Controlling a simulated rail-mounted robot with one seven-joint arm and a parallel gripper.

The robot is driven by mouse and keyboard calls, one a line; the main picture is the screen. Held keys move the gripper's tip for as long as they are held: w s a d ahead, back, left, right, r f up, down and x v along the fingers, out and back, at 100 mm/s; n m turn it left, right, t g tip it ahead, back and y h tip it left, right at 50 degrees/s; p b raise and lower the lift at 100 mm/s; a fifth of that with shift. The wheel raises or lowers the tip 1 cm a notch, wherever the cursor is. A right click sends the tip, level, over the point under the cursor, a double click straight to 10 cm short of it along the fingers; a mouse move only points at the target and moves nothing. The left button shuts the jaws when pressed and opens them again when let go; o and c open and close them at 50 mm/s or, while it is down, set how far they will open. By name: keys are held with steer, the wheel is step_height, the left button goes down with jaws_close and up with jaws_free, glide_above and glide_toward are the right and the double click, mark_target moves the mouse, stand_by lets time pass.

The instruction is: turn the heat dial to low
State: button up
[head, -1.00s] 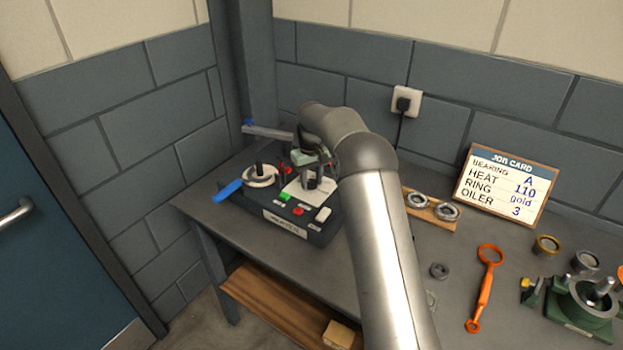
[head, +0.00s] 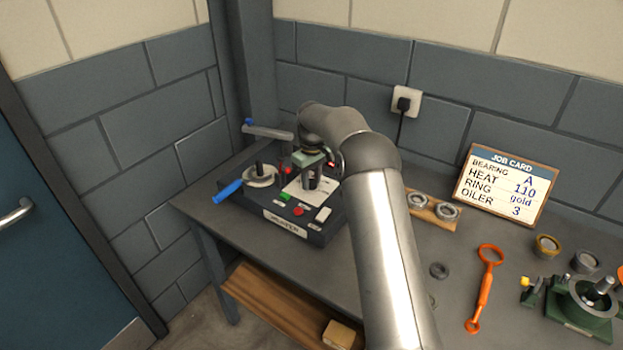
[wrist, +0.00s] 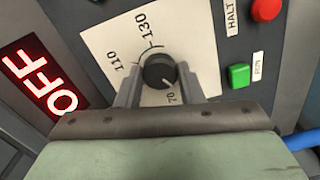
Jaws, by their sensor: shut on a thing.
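The heat dial (wrist: 158,70) is a dark round knob on a white scale plate (wrist: 100,45) in the wrist view. The marks 70, 110 and 130 show around it. A light line on the knob points toward the 70 mark. My gripper (wrist: 160,88) is shut on the dial, one finger on each side. In the head view my gripper (head: 312,178) is over the white plate on the heater (head: 285,226), and the dial is hidden there.
A red OFF display (wrist: 40,78) lies left of the scale plate. A green RUN button (wrist: 239,75) and a red HALT button (wrist: 266,9) are to the right. A blue-handled lever (head: 228,191) juts out at the heater's left.

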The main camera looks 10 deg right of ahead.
mark_target(312, 182)
steer(key=o, duration=1)
step_height(312, 182, up, 18)
steer(key=shift+f, duration=0.2)
steer(key=shift+s, duration=0.1)
steer(key=s+r+m, duration=0.3)
steer(key=s, duration=1.8)
steer(key=s+f+m, duration=0.1)
steer(key=s+f, duration=0.4)
steer(key=s, duration=0.7)
steer(key=s+f+m, duration=0.2)
steer(key=s+f, duration=0.3)
steer(key=s, duration=0.7)
steer(key=shift+s+d+f+t, duration=0.15)
steer(key=shift+s+f+t, duration=0.2)
steer(key=shift+t, duration=0.05)
